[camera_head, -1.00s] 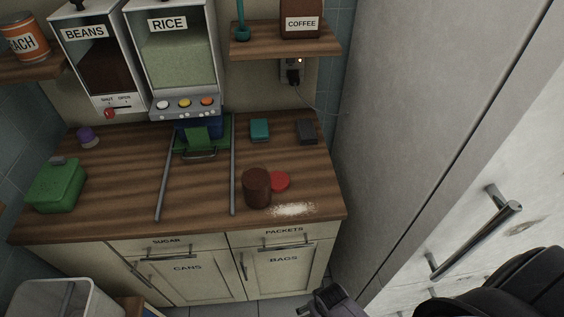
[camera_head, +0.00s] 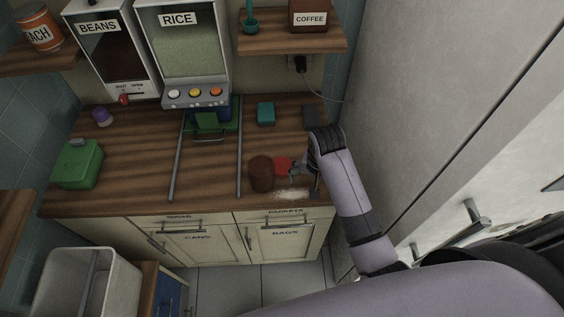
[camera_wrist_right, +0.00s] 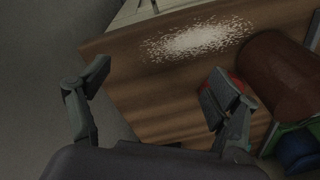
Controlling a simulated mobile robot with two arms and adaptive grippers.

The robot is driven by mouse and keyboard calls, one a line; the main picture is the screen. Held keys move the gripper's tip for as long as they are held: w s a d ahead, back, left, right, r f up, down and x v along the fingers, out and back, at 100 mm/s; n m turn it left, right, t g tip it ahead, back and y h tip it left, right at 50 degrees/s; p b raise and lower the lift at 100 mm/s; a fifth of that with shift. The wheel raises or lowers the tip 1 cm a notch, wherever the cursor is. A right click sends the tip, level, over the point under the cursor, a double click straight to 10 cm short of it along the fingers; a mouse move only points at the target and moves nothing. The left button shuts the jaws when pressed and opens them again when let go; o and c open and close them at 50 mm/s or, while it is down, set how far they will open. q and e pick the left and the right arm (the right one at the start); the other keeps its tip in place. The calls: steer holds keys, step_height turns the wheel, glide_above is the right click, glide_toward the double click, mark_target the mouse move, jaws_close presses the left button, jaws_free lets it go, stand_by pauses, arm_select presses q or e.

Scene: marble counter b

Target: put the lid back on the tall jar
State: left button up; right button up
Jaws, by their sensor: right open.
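The tall jar (camera_head: 261,174) is a dark brown cylinder standing on the wooden counter, right of the metal rails. The red lid (camera_head: 282,164) lies on the counter just right of the jar. My right gripper (camera_head: 303,177) is open and empty, just right of the lid in the head view. In the right wrist view its two fingers (camera_wrist_right: 160,98) are spread wide, with the brown jar (camera_wrist_right: 280,75) at the right. The lid (camera_wrist_right: 212,96) is partly hidden behind one finger there. My left gripper is not in view.
Spilled pale grains (camera_head: 292,195) lie in front of the lid. A teal block (camera_head: 265,113) and a dark box (camera_head: 310,116) sit farther back. A green container (camera_head: 78,165) stands at the left. A tall pale cabinet (camera_head: 430,100) closes off the right side.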

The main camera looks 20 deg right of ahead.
steer(key=w+a+r+m+g+y+p, duration=0.1)
steer(key=w+a+r+m, duration=0.2)
steer(key=w+r+m, duration=0.4)
steer(key=w+r, duration=0.5)
steer(key=r, duration=0.1)
steer(key=shift+r+m+g, duration=0.25)
steer(key=shift+m+g, duration=0.05)
steer(key=shift+m, duration=0.1)
steer(key=shift+f, duration=0.1)
